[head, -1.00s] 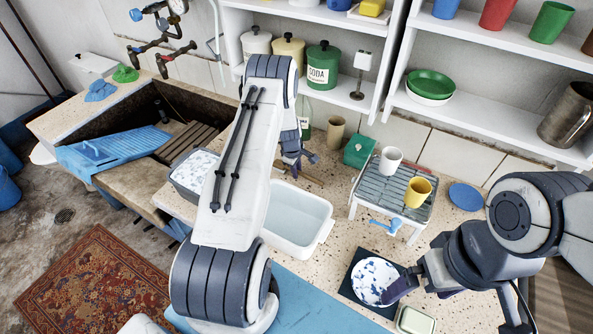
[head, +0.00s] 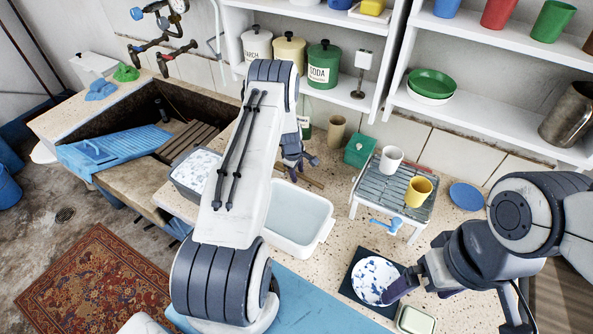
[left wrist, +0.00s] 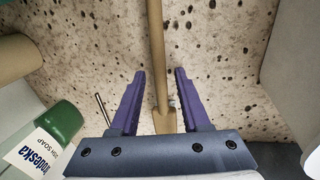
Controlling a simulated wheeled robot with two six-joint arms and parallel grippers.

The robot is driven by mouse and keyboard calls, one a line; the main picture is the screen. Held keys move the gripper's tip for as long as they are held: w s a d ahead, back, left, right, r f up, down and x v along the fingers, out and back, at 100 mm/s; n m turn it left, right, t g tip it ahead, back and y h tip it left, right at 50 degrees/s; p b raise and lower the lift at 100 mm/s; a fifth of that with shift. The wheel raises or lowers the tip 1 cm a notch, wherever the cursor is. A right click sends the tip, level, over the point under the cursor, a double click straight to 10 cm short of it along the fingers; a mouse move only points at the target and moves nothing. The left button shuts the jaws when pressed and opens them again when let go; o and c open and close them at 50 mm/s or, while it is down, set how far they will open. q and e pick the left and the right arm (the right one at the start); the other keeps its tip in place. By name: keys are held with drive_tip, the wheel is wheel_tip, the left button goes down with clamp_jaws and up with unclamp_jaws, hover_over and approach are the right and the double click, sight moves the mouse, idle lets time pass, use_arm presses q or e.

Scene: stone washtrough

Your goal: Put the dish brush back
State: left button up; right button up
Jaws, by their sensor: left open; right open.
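In the left wrist view a light wooden handle (left wrist: 156,45) runs down between the purple fingers of my left gripper (left wrist: 160,74) and widens at its near end. It lies over the speckled worktop; no bristles show, so I cannot confirm it is the dish brush. My left gripper is open, one finger on each side of the handle, with gaps visible. In the head view my left gripper (head: 299,160) is partly hidden behind its arm, near thin wooden sticks (head: 310,181). My right gripper (head: 402,288) is open at the edge of a blue-speckled bowl (head: 374,277); contact is unclear.
A tan cup (head: 336,130), green box (head: 359,150) and white basin (head: 301,222) stand close to my left gripper. A rack (head: 385,187) with two cups is to the right. The soap bottle (left wrist: 50,135) is beside the left fingers. Shelves (head: 470,100) stand behind.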

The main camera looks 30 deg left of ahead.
use_arm(q)
drive_tip(key=shift+r, duration=0.3)
drive_tip(key=r, duration=0.1)
drive_tip(key=r+b, duration=0.1)
drive_tip(key=s+r+b, duration=0.1)
drive_tip(key=shift+a+r, duration=0.35)
drive_tip(key=shift+r, duration=0.05)
wheel_tip(320, 180, up, 5)
drive_tip(key=s+b, duration=0.1)
drive_tip(key=s+d+r+m, duration=0.2)
drive_tip(key=d+r+m, duration=0.25)
drive_tip(key=d, duration=0.35)
drive_tip(key=s+d+r+m+h, duration=0.1)
drive_tip(key=s+d+r+m, duration=0.2)
drive_tip(key=d+r, duration=0.35)
drive_tip(key=s+d+r+m, duration=0.2)
drive_tip(key=d+r+m, duration=0.2)
drive_tip(key=d, duration=0.6)
drive_tip(key=s+d+r+m+g, duration=0.1)
drive_tip(key=s+d+r+m, duration=0.45)
drive_tip(key=s+d, duration=0.4)
drive_tip(key=s+r+m+g, duration=0.1)
drive_tip(key=s+m, duration=0.7)
drive_tip(key=s, duration=0.8)
drive_tip(key=shift+m, duration=0.4)
